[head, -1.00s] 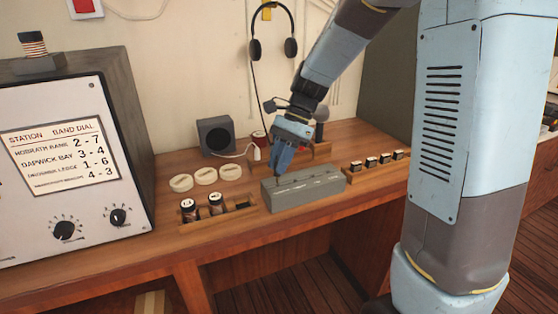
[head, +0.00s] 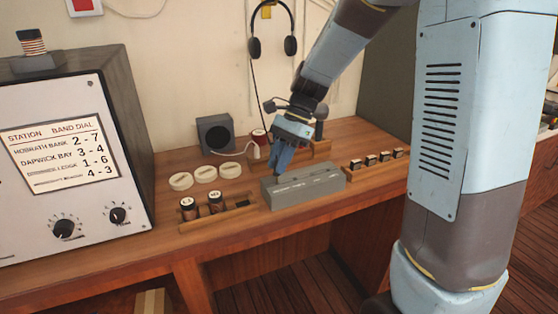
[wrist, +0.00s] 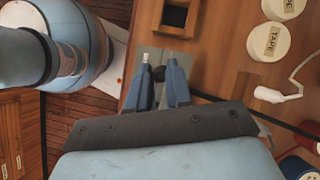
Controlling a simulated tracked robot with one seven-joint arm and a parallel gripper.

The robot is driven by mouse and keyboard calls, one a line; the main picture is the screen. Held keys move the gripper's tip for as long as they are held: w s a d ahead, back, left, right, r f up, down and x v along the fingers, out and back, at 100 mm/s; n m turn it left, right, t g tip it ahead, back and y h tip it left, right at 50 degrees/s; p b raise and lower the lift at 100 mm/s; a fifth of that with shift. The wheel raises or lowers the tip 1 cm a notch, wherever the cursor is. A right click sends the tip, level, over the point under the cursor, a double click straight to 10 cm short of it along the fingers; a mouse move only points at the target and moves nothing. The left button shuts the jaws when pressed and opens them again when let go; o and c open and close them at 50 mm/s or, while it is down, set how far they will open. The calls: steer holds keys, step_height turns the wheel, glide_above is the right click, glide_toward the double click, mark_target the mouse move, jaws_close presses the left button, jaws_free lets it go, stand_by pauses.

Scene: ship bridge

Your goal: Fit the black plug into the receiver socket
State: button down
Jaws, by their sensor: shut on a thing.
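My gripper (head: 281,172) points down at the left end of a long grey box (head: 318,188) on the wooden desk. The wrist view shows my two blue fingers (wrist: 163,84) close together on a small dark, rounded thing (wrist: 158,74), which appears to be the black plug. It is mostly hidden by the fingers, and in the head view I cannot make it out. The grey box (wrist: 170,58) lies beneath the fingertips. I cannot tell whether the plug touches it. A large receiver (head: 62,150) with a dial card and knobs stands at the left. No socket is clearly visible.
A wooden tray (head: 225,220) with two dark jars stands in front of several pale tape rolls (head: 205,173). A small speaker (head: 215,134) is behind them. A rack with several small blocks (head: 371,161) is right of the box. Headphones (head: 273,38) hang on the wall.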

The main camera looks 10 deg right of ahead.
steer(key=shift+f, duration=1.5)
stand_by(4.1)
steer(key=c, duration=1)
jaws_free()
steer(key=shift+o, duration=0.2)
steer(key=v, duration=1.3)
steer(key=shift+w+r, duration=0.2)
steer(key=shift+r, duration=0.15)
steer(key=shift+d, duration=0.15)
